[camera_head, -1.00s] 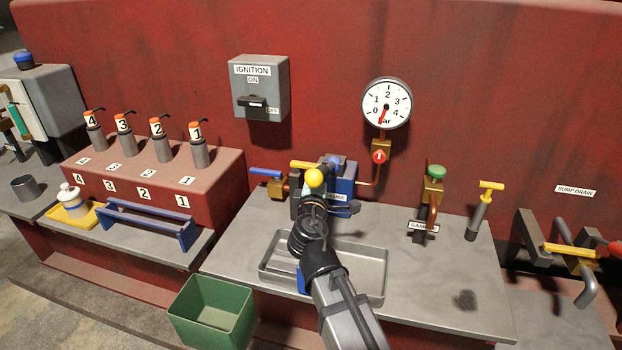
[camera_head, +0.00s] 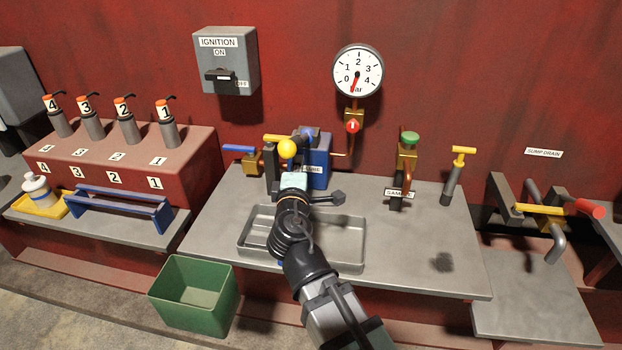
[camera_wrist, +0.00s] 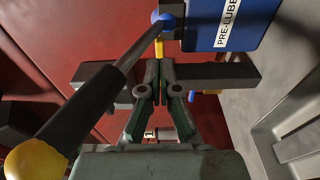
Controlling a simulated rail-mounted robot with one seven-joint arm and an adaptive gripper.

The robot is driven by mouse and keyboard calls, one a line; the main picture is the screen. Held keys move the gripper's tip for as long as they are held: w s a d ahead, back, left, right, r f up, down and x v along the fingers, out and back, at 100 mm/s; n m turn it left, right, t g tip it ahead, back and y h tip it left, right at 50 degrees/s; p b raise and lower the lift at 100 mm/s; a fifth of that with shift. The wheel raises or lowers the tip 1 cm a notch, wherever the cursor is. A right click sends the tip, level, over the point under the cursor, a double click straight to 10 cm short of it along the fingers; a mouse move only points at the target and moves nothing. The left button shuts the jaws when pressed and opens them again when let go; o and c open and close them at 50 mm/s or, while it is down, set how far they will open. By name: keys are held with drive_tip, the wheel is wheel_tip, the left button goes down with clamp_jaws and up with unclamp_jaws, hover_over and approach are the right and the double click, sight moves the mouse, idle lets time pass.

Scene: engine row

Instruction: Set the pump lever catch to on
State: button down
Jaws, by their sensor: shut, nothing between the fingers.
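The blue pump box (camera_head: 319,180), marked PRE-LUBE (camera_wrist: 228,22) in the wrist view, stands at the back of the bench. Its lever has a yellow ball (camera_head: 287,149), also large at lower left in the wrist view (camera_wrist: 35,160), a black grip and a grey rod. A blue knob (camera_wrist: 163,19) sits at the rod's far end. I cannot tell which part is the catch or how it is set. My gripper (camera_wrist: 162,88) is shut and empty, beside the lever, pointing toward a small yellow part below the knob. In the head view, my wrist hides its fingertips.
A metal tray (camera_head: 345,240) lies under my arm. A blue-handled valve (camera_head: 240,149) is left of the pump; a gauge (camera_head: 357,71) hangs above. The green-knobbed sample valve (camera_head: 408,150) and a yellow T-handle (camera_head: 463,151) stand right. A green bin (camera_head: 193,292) is in front.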

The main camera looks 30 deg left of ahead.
drive_tip(key=d+b, duration=0.1)
drive_tip(key=s+d+b, duration=0.2)
drive_tip(key=d+b, duration=0.1)
drive_tip(key=shift+d+f, duration=0.1)
drive_tip(key=shift+f, duration=0.2)
drive_tip(key=b, duration=0.2)
drive_tip(key=d+b, duration=0.1)
drive_tip(key=b, duration=0.1)
drive_tip(key=shift+s+d+r, duration=0.15)
drive_tip(key=shift+s+r, duration=0.1)
drive_tip(key=shift+s, duration=0.15)
